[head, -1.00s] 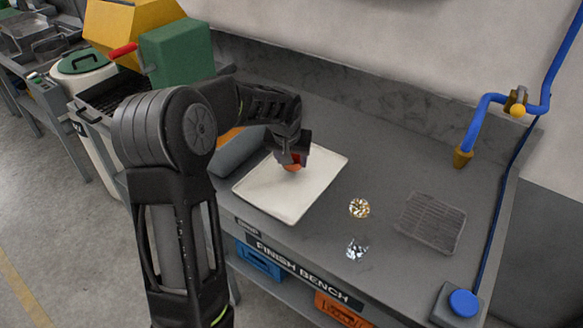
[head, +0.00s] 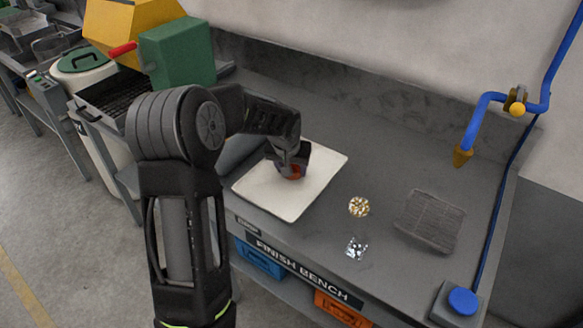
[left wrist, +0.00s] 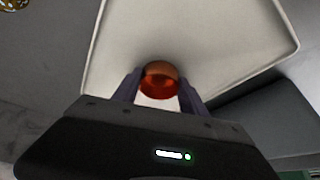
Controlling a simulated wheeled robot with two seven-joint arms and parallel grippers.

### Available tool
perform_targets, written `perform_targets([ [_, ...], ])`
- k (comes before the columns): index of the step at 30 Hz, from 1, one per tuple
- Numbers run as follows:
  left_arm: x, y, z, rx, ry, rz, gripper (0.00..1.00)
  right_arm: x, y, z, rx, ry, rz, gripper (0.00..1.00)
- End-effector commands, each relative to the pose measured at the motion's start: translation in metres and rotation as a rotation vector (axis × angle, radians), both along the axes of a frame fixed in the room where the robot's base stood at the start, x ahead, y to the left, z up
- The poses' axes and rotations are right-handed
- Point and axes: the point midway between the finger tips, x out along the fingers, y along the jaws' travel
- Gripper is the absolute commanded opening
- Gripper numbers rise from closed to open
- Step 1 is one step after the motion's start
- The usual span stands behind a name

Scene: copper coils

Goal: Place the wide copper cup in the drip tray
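The copper cup (head: 294,172) is a small, rounded, shiny orange-brown piece over the middle of the shallow white tray (head: 318,193). My left gripper (head: 291,169) is shut on it, pointing down, and hides most of it in the head view. In the left wrist view the cup (left wrist: 160,80) sits between both dark fingers (left wrist: 158,92), with the pale tray (left wrist: 220,30) behind it. I cannot tell whether the cup touches the tray floor. My right gripper is not in view.
A gold coil-like piece (head: 359,207) and a silver one (head: 357,247) stand right of the tray. A grey ribbed mat (head: 430,221) lies farther right, near a blue pipe (head: 480,115) and a blue button (head: 463,301). A green box (head: 178,55) stands at the back left.

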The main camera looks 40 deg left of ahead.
Motion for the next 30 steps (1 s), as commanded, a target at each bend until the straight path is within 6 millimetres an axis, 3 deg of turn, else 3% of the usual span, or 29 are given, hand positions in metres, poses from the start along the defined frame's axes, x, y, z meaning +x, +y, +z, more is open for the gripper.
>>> perform_targets([
  [7,0.0,0.0,0.0,-0.001,0.002,0.0,0.71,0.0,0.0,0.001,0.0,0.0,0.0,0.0],
  [20,-0.002,-0.001,0.008,0.0,0.0,0.0,0.71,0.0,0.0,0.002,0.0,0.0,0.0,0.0],
  [30,-0.023,-0.011,0.066,0.0,-0.005,0.0,0.71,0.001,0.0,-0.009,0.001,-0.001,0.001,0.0],
])
